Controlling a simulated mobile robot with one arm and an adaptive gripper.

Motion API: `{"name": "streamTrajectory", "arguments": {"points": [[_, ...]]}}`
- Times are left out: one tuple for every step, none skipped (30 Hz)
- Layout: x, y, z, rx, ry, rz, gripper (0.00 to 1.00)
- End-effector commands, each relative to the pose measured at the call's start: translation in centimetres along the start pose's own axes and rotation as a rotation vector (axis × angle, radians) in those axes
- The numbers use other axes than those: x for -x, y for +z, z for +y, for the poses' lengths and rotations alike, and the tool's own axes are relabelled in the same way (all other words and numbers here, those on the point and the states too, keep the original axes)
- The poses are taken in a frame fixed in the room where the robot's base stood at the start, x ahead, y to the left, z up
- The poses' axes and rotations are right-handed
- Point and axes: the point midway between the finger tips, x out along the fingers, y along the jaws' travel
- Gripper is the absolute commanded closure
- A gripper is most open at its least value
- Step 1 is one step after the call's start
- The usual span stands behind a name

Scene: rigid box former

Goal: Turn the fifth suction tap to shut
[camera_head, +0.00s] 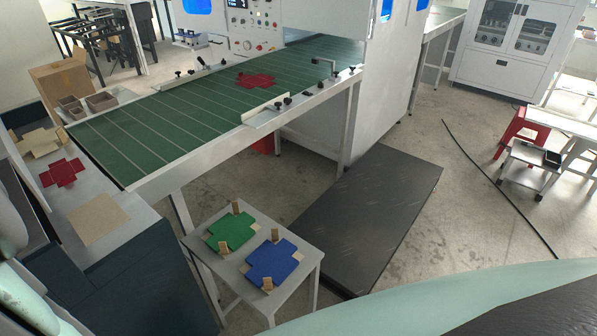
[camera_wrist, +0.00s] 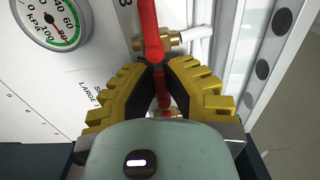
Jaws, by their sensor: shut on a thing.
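In the wrist view my gripper (camera_wrist: 160,70) has yellow and black fingers that meet at their tips. They are shut on a red tap handle (camera_wrist: 162,90), which shows in the gap between them. Brass fittings (camera_wrist: 168,112) show below that handle, partly hidden by the gripper body. Another red tap handle (camera_wrist: 147,28) on a brass valve (camera_wrist: 172,39) stands just beyond the fingertips. I cannot tell from the picture which of these taps is the fifth. The head view does not show the taps or my gripper.
A pressure gauge (camera_wrist: 50,22) sits on the white panel (camera_wrist: 80,65) left of the fingers. A pale strip with dark round spots (camera_wrist: 262,69) is at right. In the head view stand a green conveyor (camera_head: 150,130) and a small table (camera_head: 200,262) with green and blue blanks.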

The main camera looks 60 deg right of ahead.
Motion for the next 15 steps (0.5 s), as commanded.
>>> {"name": "streamTrajectory", "arguments": {"points": [[0.12, -0.2, 0.12, 0.001, 0.005, 0.007, 1.0], [0.12, -0.2, 0.12, 0.001, 0.006, 0.007, 1.0], [0.12, -0.21, 0.13, 0.001, 0.006, 0.007, 1.0], [0.13, -0.21, 0.14, 0.001, 0.006, 0.007, 1.0], [0.13, -0.22, 0.14, 0.001, 0.006, 0.007, 0.87], [0.12, -0.22, 0.14, 0.001, 0.006, 0.007, 0.83], [0.12, -0.21, 0.13, 0.001, 0.005, 0.007, 0.8], [0.12, -0.21, 0.12, 0.001, 0.005, 0.007, 0.77], [0.12, -0.2, 0.11, 0.0, 0.005, 0.007, 0.73], [0.11, -0.19, 0.1, 0.0, 0.005, 0.006, 0.7], [0.11, -0.19, 0.1, 0.0, 0.004, 0.006, 0.67], [0.11, -0.18, 0.09, 0.0, 0.004, 0.006, 0.63], [0.1, -0.18, 0.08, 0.0, 0.004, 0.006, 0.6], [0.1, -0.17, 0.08, 0.0, 0.004, 0.006, 0.6], [0.1, -0.16, 0.07, 0.0, 0.004, 0.005, 0.6]]}}
